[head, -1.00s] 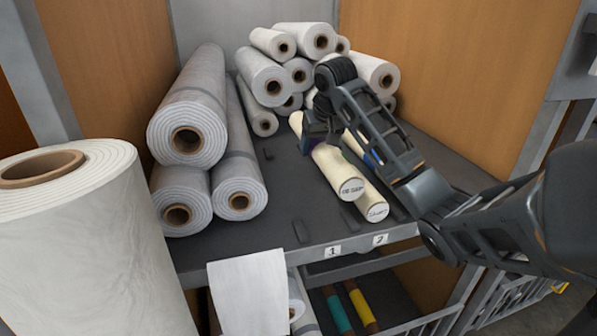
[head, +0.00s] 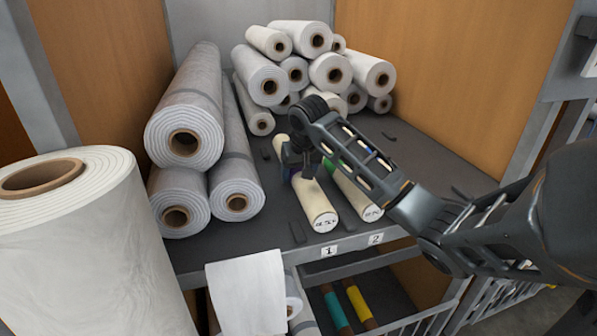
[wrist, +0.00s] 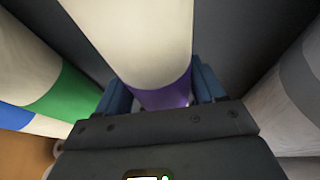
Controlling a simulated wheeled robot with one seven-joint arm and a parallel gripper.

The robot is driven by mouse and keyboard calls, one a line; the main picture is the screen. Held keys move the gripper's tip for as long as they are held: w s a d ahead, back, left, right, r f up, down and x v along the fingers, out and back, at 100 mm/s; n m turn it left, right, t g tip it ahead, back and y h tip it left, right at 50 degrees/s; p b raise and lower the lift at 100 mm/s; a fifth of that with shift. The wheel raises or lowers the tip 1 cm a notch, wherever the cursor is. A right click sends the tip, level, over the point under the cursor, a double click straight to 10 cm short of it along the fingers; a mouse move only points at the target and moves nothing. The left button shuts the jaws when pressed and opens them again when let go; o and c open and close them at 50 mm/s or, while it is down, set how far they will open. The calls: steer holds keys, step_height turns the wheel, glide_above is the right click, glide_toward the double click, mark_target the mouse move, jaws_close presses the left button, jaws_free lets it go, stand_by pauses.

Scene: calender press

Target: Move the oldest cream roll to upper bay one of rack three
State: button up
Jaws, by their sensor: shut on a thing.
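A cream roll with a purple band (head: 314,203) is in my gripper (head: 297,165). It lies lengthwise over the upper shelf (head: 265,236), its handwritten end facing front above the label 1 (head: 329,252). Whether it rests on the shelf or hangs just above it I cannot tell. In the wrist view, the blue fingers (wrist: 160,95) are shut on either side of the roll (wrist: 135,40) at its purple band. The writing on the ends is too small to read surely.
Large grey rolls (head: 237,190) are stacked left of the held roll. White rolls (head: 330,72) are piled at the back. A big white roll (head: 85,240) stands at front left. Bare shelf lies to the right.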

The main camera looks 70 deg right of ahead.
steer(key=o, duration=1.4)
steer(key=shift+f, duration=0.1)
steer(key=shift+c, duration=0.2)
steer(key=v, duration=1.1)
steer(key=shift+w+d+r, duration=0.1)
steer(key=shift+d+r, duration=0.05)
steer(key=shift+r, duration=0.05)
steer(key=shift+a+r, duration=0.2)
steer(key=shift+r, duration=0.3)
steer(key=shift+s+f, duration=0.1)
steer(key=shift+s, duration=0.2)
